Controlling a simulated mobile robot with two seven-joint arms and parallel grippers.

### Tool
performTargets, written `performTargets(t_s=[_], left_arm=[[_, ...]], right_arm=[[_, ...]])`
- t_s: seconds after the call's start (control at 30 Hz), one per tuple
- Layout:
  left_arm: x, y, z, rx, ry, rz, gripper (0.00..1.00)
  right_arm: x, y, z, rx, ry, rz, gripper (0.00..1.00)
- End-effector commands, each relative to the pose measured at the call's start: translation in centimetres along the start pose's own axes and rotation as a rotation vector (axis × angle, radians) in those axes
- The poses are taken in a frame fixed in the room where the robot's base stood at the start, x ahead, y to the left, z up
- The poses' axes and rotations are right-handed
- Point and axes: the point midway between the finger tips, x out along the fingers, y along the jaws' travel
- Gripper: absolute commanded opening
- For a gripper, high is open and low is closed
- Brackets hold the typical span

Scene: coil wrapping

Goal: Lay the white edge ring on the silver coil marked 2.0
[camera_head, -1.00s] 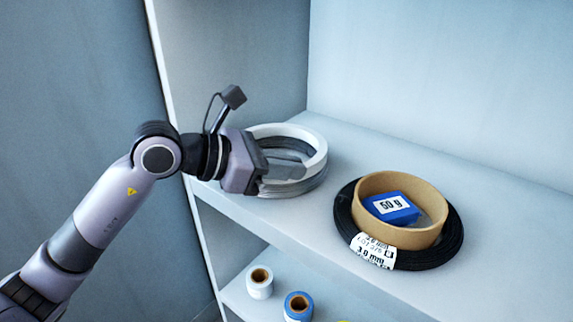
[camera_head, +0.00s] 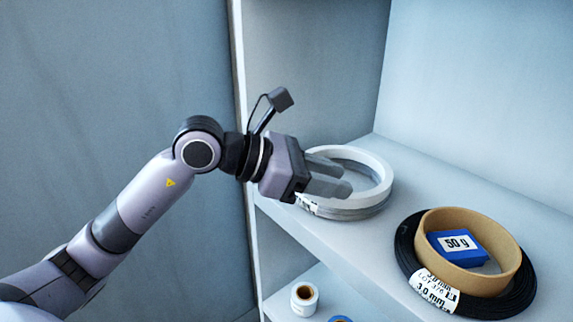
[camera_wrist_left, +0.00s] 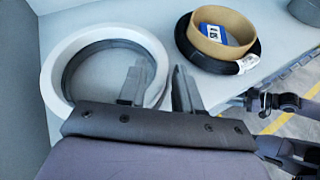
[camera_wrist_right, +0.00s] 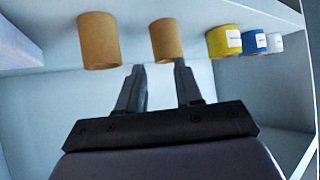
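The white edge ring (camera_head: 376,169) lies flat on top of the silver coil (camera_head: 362,213) on the shelf. The coil's label (camera_head: 307,204) is partly hidden and too small to read. In the left wrist view, the ring (camera_wrist_left: 60,55) shows with the coil's grey inner wall (camera_wrist_left: 72,72) inside it. My left gripper (camera_head: 332,176) is open and empty, its fingers over the near left side of the ring. In its wrist view, its fingers (camera_wrist_left: 159,88) stand apart near the ring's rim. My right gripper (camera_wrist_right: 160,88) is open and empty, outside the head view.
A black coil (camera_head: 408,245) marked 3.0 mm lies right of the silver coil. On it are a cardboard ring (camera_head: 505,278) and a blue 50 g box (camera_head: 458,246). Small spools (camera_head: 304,297) stand on the shelf below. The right wrist view shows cardboard rolls (camera_wrist_right: 98,42) and a yellow spool (camera_wrist_right: 222,41).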

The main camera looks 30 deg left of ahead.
Motion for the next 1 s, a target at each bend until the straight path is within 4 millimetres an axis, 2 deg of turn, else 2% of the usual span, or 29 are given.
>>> performTargets(t_s=[0.2, 0.4, 0.6, 1.0], left_arm=[[-4.3, 0.1, -0.3, 0.001, 0.003, 0.004, 0.33], [-6.9, 0.0, -0.2, -0.001, 0.002, 0.001, 0.33], [-7.9, -0.1, -0.1, 0.0, 0.001, -0.001, 0.33], [-8.0, 0.0, 0.0, 0.0, 0.0, -0.001, 0.33]], right_arm=[[0.4, -0.1, 0.5, 0.011, -0.006, -0.001, 0.35], [0.5, -0.3, 0.1, 0.016, 0.007, -0.004, 0.35], [0.5, -0.4, 0.2, 0.017, 0.005, -0.007, 0.35], [0.5, -0.3, 0.2, 0.012, 0.002, -0.009, 0.35]])
